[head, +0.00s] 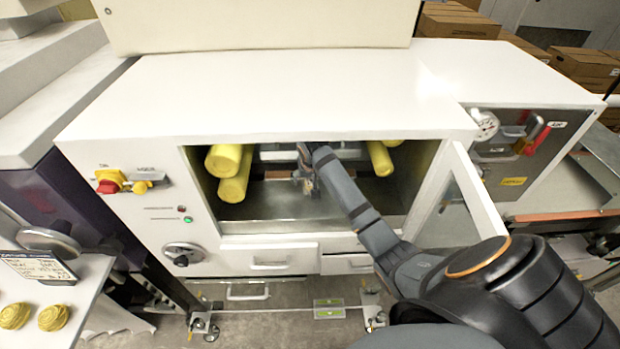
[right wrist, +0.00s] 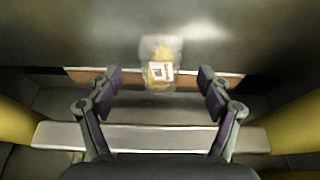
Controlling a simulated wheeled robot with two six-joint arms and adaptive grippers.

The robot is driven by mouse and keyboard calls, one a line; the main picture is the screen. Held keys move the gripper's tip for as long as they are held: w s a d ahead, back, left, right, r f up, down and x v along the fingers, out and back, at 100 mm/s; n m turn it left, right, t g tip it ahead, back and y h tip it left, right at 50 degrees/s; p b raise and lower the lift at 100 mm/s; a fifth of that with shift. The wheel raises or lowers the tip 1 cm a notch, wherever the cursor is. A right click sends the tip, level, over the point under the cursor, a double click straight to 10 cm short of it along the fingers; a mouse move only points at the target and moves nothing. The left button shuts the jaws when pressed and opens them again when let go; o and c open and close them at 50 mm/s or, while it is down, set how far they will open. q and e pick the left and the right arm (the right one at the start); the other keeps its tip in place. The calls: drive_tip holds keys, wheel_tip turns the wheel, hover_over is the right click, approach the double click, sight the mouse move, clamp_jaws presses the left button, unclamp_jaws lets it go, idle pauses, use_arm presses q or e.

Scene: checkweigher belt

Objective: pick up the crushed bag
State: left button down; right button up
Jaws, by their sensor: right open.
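The crushed bag (right wrist: 160,62) shows in the right wrist view as a small, crumpled, clear packet with yellow contents and a white label. It lies against a grey metal surface inside the machine, near a brown strip. My right gripper (right wrist: 157,82) is open, with one finger on each side of the bag in that view and a gap to it on both sides. In the head view my right gripper (head: 304,172) reaches through the machine's front opening. I cannot make out the bag there. My left gripper is in neither view.
The white cabinet (head: 250,92) surrounds the opening, with its door (head: 472,190) standing open on the right. Yellow rollers (head: 235,178) flank the opening's inside. A metal bar (right wrist: 150,137) crosses below the fingers in the wrist view. A red-and-yellow switch (head: 110,182) sits at left.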

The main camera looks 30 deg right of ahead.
sight(310, 179)
drive_tip(key=shift+w+d+r+p, duration=0.2)
drive_tip(key=shift+w+d+p, duration=0.1)
drive_tip(key=shift+w, duration=0.25)
drive_tip(key=shift+w+d+r+p, duration=0.15)
drive_tip(key=shift+w+p, duration=0.15)
drive_tip(key=shift+w, duration=0.25)
drive_tip(key=x, duration=0.1)
drive_tip(key=p+x, duration=0.1)
drive_tip(key=x, duration=0.1)
drive_tip(key=shift+w+d+f+p, duration=0.15)
drive_tip(key=shift+w+d+p, duration=0.2)
drive_tip(key=shift+w, duration=0.05)
drive_tip(key=shift+f, duration=0.2)
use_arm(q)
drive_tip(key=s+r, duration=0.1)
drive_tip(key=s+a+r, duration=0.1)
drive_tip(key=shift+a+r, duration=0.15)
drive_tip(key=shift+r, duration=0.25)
use_arm(e)
drive_tip(key=shift+s+a, duration=0.1)
drive_tip(key=shift+c, duration=1)
drive_tip(key=c, duration=1)
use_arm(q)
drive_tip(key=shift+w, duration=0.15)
use_arm(e)
drive_tip(key=shift+c, duration=0.4)
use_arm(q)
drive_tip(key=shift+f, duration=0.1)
use_arm(e)
drive_tip(key=shift+r, duration=0.1)
